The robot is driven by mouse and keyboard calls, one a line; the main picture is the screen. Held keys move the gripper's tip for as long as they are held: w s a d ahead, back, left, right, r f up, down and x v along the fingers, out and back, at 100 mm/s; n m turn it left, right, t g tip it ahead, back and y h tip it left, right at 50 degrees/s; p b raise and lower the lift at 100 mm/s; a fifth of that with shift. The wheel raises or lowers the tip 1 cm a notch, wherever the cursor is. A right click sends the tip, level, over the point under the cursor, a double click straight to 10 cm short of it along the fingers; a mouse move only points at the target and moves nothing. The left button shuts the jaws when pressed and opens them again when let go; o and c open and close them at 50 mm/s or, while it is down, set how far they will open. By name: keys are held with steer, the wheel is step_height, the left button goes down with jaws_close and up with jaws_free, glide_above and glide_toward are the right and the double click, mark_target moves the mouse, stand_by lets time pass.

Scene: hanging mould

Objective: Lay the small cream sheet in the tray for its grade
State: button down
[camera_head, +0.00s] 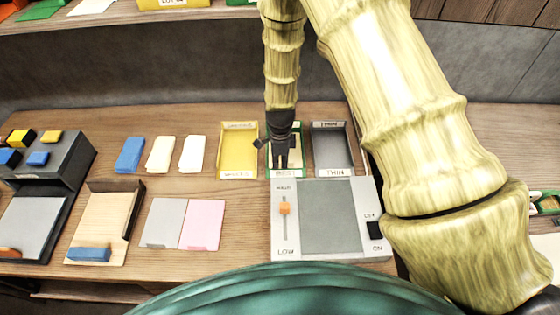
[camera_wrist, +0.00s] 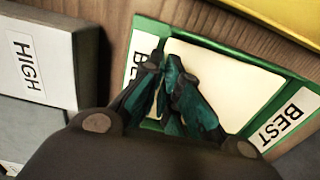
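The small cream sheet (camera_wrist: 225,75) lies flat, or very nearly so, inside the green-rimmed tray labelled BEST (camera_wrist: 148,30). In the head view this tray (camera_head: 286,174) stands in the middle of three, mostly hidden by my gripper. My gripper (camera_head: 280,165) points down over the tray. In the wrist view its dark teal fingers (camera_wrist: 167,75) are close together over the sheet's near-left part, with a sliver of cream between them. Whether they pinch the sheet or stand slightly apart is unclear.
A yellow tray (camera_head: 221,150) stands left of the BEST tray and a grey THIN tray (camera_head: 347,150) right. A grey panel (camera_head: 330,215) with an orange slider is in front. Cream stacks (camera_head: 161,154), a blue block (camera_head: 129,155), and grey and pink sheets (camera_head: 203,223) lie left.

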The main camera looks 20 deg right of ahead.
steer(key=c, duration=1.6)
jaws_free()
steer(key=shift+f, duration=0.1)
steer(key=shift+c, duration=0.2)
step_height(320, 180, up, 12)
steer(key=b, duration=0.4)
